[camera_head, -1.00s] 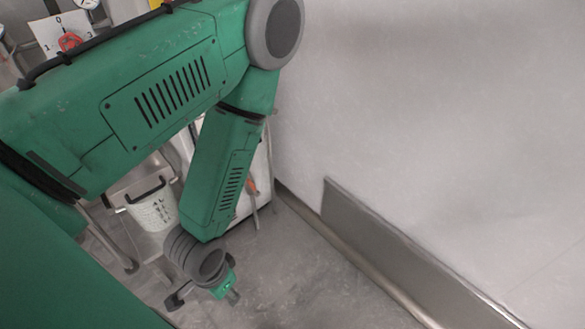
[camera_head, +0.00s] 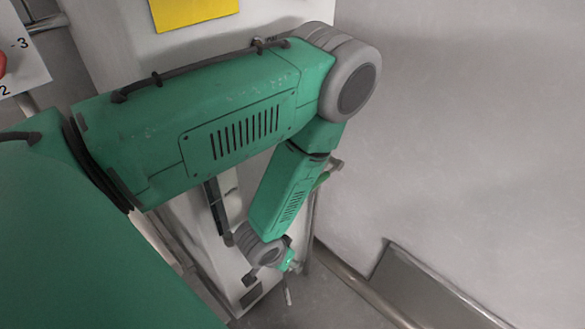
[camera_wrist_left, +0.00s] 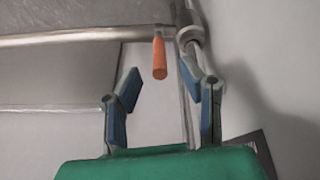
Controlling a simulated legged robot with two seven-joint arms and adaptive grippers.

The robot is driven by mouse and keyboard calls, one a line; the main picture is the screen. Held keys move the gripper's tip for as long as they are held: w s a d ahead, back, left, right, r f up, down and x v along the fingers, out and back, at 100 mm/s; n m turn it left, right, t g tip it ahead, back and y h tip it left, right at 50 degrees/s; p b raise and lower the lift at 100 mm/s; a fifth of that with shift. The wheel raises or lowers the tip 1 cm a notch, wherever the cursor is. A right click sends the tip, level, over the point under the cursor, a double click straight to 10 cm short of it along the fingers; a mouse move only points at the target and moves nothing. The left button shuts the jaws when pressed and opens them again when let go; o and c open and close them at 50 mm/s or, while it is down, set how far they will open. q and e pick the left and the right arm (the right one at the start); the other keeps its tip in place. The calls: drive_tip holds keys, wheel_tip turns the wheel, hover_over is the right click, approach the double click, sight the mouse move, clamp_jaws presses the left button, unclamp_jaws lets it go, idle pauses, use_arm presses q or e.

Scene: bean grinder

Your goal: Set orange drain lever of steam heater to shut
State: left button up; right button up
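The orange drain lever (camera_wrist_left: 160,58) hangs down from a horizontal metal pipe in the left wrist view, near a grey fitting. My left gripper (camera_wrist_left: 162,86) is open there, with blue-padded fingers on either side below the lever. The lever's free end shows in the gap between the fingertips. I cannot tell how far beyond them it is, and no contact is clear. In the head view the left arm bends down to a small, partly hidden gripper beside a pale cabinet (camera_head: 180,215), and the orange lever cannot be made out. My right gripper is not in view.
A grey wall (camera_head: 470,120) fills the right side, with a metal panel (camera_head: 425,285) low along it. A yellow label (camera_head: 192,10) sits on the cabinet above my arm. A numbered dial plate (camera_head: 25,55) is at the far left. A pipe (camera_wrist_left: 85,36) runs across the wrist view.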

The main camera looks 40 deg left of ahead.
use_arm(q)
drive_tip(key=b+x, duration=0.3)
drive_tip(key=x, duration=0.5)
drive_tip(key=shift+w+f, duration=0.15)
drive_tip(key=shift+w, duration=0.1)
drive_tip(key=shift+d, duration=0.45)
clamp_jaws()
drive_tip(key=shift+s+a+f, duration=0.1)
drive_tip(key=shift+a, duration=0.35)
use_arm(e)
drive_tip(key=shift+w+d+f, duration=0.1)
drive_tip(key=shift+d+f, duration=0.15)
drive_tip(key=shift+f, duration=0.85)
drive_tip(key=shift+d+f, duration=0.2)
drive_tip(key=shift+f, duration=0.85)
